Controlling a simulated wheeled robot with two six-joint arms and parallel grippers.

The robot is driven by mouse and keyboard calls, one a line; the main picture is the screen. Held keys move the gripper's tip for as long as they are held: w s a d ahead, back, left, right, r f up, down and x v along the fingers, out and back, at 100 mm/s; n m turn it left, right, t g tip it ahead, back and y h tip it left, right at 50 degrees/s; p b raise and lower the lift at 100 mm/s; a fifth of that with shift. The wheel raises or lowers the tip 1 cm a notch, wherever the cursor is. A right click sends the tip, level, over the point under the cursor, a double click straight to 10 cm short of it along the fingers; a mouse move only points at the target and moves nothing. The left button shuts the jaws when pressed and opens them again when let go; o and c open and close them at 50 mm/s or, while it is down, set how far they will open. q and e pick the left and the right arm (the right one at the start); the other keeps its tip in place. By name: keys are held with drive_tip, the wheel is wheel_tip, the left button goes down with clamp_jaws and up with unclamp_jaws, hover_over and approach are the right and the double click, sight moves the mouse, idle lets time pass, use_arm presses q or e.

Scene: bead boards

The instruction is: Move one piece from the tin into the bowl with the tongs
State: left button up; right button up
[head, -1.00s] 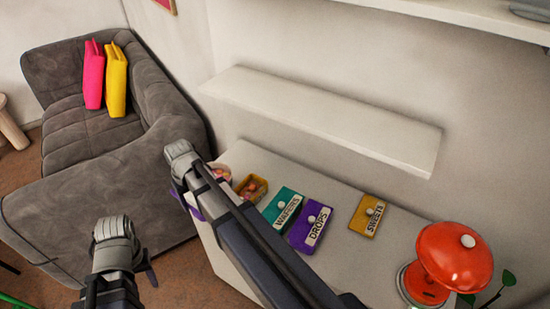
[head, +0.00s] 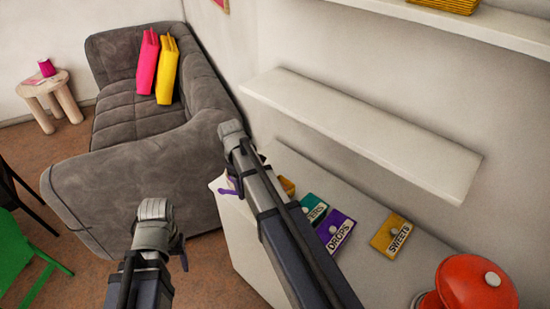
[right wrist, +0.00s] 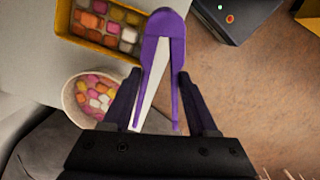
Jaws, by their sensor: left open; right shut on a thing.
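My right gripper (right wrist: 160,110) is shut on the purple tongs (right wrist: 166,25) in the right wrist view. Their rounded end points up in the picture, and two legs spread down between the dark fingers. The tongs also show in the head view (head: 230,188). The yellow tin (right wrist: 92,42), divided and full of coloured pieces, lies at upper left in the wrist view, left of the tongs. The pale bowl (right wrist: 67,98) holds several coloured pieces and sits below the tin. In the head view my right arm hides the bowl and most of the tin (head: 288,186). My left gripper (head: 178,250) is open and empty, away from the counter.
The white cabinet top (head: 370,270) carries a teal box (head: 313,208), a purple DROPS box (head: 336,231), a yellow SWEETS box (head: 391,236) and a red lamp (head: 478,283). A shelf (head: 360,128) juts from the wall above. A grey sofa (head: 150,180) stands left.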

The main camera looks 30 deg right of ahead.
drive_tip(key=w+d+r+n+t+h+p, duration=0.1)
drive_tip(key=d+r+n+t+h, duration=0.2)
drive_tip(key=d+r+n+h, duration=0.3)
drive_tip(key=d+n, duration=0.5)
drive_tip(key=n, duration=0.4)
drive_tip(key=shift+d+r+t+h, duration=0.3)
drive_tip(key=shift+r+h, duration=0.1)
drive_tip(key=shift+f, duration=0.15)
wheel_tip(320, 180, down, 10)
drive_tip(key=b, duration=0.9)
drive_tip(key=shift+b, duration=0.3)
drive_tip(key=shift+o, duration=0.8)
clamp_jaws()
